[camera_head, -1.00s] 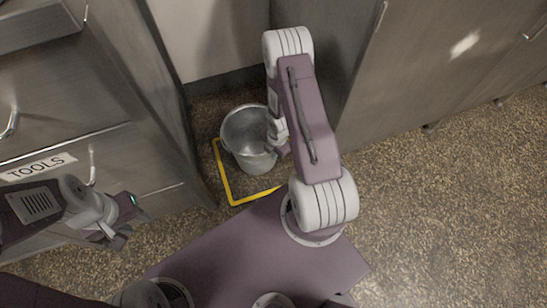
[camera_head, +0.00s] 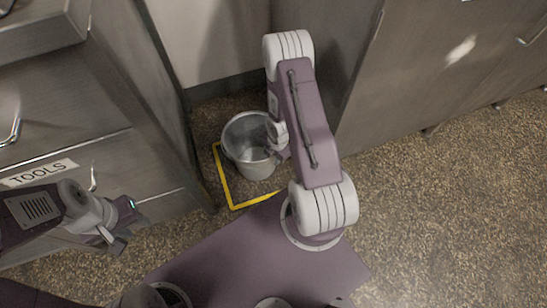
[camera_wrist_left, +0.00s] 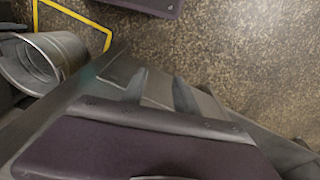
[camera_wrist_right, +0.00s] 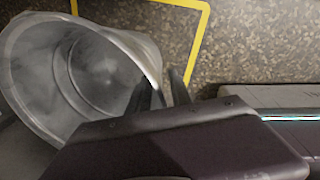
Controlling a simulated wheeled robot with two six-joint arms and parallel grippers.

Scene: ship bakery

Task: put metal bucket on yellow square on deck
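The metal bucket (camera_head: 243,139) stands roughly upright in the floor corner between cabinets, within the yellow square's outline (camera_head: 228,190). The outline's near corner and two sides show; the rest is hidden. Whether the bucket's base touches the deck is unclear. My right gripper (camera_head: 277,155) is at the bucket's right rim. In the right wrist view its fingers (camera_wrist_right: 164,88) straddle the rim of the bucket (camera_wrist_right: 70,75), one inside and one outside, with a visible gap. My left gripper (camera_head: 112,236) is open and empty, left of the square; its spread fingers (camera_wrist_left: 160,88) show in the left wrist view.
A drawer cabinet with a TOOLS label (camera_head: 38,173) stands at the left, close to my left gripper. Metal cabinets (camera_head: 440,65) line the right side. The speckled deck (camera_head: 440,210) at the right is clear.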

